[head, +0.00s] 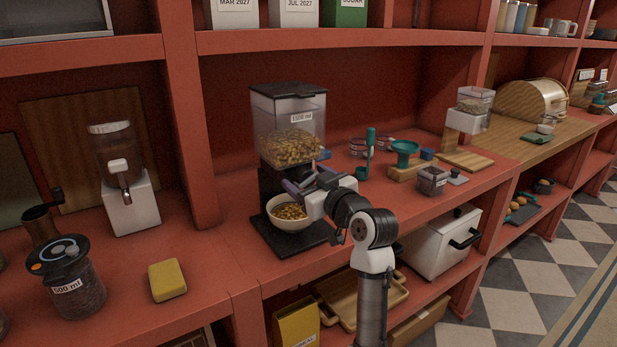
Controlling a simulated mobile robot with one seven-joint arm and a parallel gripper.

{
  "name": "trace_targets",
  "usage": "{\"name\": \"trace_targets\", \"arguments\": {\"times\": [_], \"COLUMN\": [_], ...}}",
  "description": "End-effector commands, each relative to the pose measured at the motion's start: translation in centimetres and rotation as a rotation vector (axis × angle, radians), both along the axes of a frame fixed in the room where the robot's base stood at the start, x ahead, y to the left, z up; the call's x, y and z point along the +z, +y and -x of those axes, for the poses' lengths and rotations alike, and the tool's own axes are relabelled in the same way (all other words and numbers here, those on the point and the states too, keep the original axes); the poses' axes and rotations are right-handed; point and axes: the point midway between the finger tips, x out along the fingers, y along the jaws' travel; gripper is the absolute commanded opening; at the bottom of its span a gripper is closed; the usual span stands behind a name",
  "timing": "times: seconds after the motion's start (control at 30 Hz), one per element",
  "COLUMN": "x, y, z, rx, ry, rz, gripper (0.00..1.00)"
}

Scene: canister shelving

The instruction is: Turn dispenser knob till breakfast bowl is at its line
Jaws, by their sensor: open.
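The dispenser (289,125) stands on the red shelf, its clear hopper partly full of brown cereal above a black stand. The cream breakfast bowl (286,224) sits on the black base under it, with cereal inside. I cannot make out its fill line at this size. My gripper (306,172) is open at the dispenser's front, below the hopper and above the bowl. Its fingers and wrist cover the area where the knob would be, so I cannot tell whether they touch it. The gripper also hides the bowl's right edge.
A white dispenser (131,196), a lidded jar (72,280) and a yellow block (167,280) stand to the left. A teal funnel (404,150) on a wooden stand and a small clear container (432,181) are to the right. A red upright (183,110) divides the bays.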

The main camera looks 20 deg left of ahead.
Motion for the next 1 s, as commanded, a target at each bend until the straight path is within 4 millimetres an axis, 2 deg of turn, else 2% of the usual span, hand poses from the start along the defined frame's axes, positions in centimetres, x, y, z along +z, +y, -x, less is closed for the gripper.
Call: {"name": "trace_targets", "arguments": {"times": [0.17,0.2,0.5,0.53,0.67,1.0], "x": [0.00,0.01,0.02,0.02,0.12,0.27], "y": [0.00,-0.01,-0.03,-0.04,-0.04,-0.11], "z": [0.00,0.01,0.01,0.01,0.00,-0.09], "rx": [0.000,0.000,-0.001,-0.001,-0.001,-0.001], "ry": [-0.001,-0.001,-0.001,-0.001,0.023,0.293], "rz": [0.001,0.001,0.000,0.000,-0.019,-0.231], "gripper": [0.73,0.70,0.31,0.29,0.29,0.29]}}
